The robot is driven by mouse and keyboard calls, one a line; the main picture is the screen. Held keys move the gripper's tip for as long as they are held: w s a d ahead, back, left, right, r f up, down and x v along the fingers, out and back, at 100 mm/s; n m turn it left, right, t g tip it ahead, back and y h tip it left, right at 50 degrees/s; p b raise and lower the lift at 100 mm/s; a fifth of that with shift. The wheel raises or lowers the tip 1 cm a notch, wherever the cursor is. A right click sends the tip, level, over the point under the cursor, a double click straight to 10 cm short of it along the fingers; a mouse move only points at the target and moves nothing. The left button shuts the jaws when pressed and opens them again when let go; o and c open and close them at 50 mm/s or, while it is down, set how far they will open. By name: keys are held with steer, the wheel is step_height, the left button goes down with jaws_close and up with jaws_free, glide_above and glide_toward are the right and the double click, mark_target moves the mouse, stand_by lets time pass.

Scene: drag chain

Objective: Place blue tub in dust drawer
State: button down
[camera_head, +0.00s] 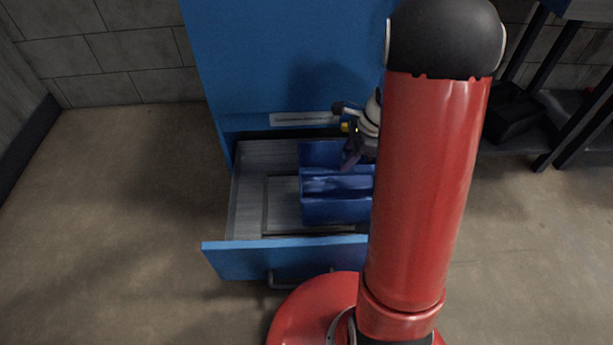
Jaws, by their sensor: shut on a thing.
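The blue tub (335,209) is in or just above the open dust drawer (250,207), towards the right part of what shows of it. Whether its bottom touches the drawer floor I cannot tell. My gripper (351,158) is shut on the tub at its upper edge, near the back. My red arm hides the tub's right side and the right part of the drawer. The drawer has a grey inside and a blue front panel with a handle (288,282).
The blue cabinet (270,60) rises behind the drawer, with a label strip (302,119) above the opening. Dark metal stands (550,95) are at the right. Floor at the left is clear up to the block wall.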

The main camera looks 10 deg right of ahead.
steer(key=w+a, duration=0.7)
steer(key=a, duration=0.1)
steer(key=f, duration=0.2)
steer(key=f+b, duration=0.1)
steer(key=f, duration=0.1)
steer(key=f+b, duration=0.1)
steer(key=f, duration=0.2)
steer(key=shift+w+a, duration=0.15)
steer(key=shift+w, duration=0.2)
steer(key=shift+f+b, duration=0.75)
steer(key=shift+f, duration=1.7)
steer(key=shift+f, duration=0.2)
steer(key=c, duration=1.1)
jaws_free()
